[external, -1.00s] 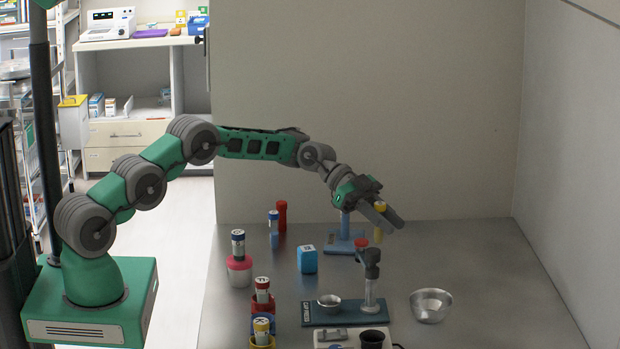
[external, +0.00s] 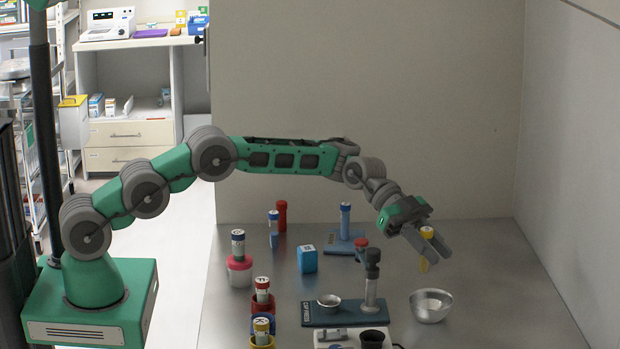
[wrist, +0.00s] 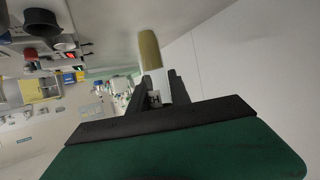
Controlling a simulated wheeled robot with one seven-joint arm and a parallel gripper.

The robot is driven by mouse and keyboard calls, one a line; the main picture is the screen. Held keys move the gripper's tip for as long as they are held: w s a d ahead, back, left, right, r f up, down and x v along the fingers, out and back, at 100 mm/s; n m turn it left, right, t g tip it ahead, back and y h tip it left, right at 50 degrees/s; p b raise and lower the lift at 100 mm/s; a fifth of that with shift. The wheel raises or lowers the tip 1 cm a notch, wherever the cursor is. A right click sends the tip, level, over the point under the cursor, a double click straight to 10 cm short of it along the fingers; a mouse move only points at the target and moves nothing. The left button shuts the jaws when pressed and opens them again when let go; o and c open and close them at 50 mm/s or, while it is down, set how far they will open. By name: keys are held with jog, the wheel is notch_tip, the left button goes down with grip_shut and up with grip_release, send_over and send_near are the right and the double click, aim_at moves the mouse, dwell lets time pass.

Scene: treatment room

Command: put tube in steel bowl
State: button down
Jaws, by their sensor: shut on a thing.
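My gripper (external: 430,247) is shut on a tube (external: 425,263) with a yellow cap and holds it in the air above the table. In the wrist view, the tube (wrist: 150,55) stands out between the two dark fingers, its yellowish end away from the palm. The steel bowl (external: 430,307) is on the right part of the table, below my gripper and nearer the camera. The tube is above and behind the bowl's rim in the external view, apart from it. The bowl looks empty.
A black cup (external: 372,339) is in front. Several capped tubes stand in holders at the left. The table's right side is clear.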

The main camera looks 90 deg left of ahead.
jog(key=w+a+n+t+y, duration=0.1)
jog(key=w+a+n+t, duration=0.1)
jog(key=w+a, duration=0.15)
notch_tip(320, 180, down, 9)
jog(key=b, duration=0.3)
jog(key=shift+d+f, duration=0.15)
jog(key=shift+f, duration=0.05)
jog(key=c, duration=1.1)
grip_release()
jog(key=shift+r, duration=0.1)
notch_tip(320, 180, up, 7)
jog(key=shift+f+p, duration=0.1)
jog(key=shift+p, duration=0.75)
jog(key=shift+y, duration=0.3)
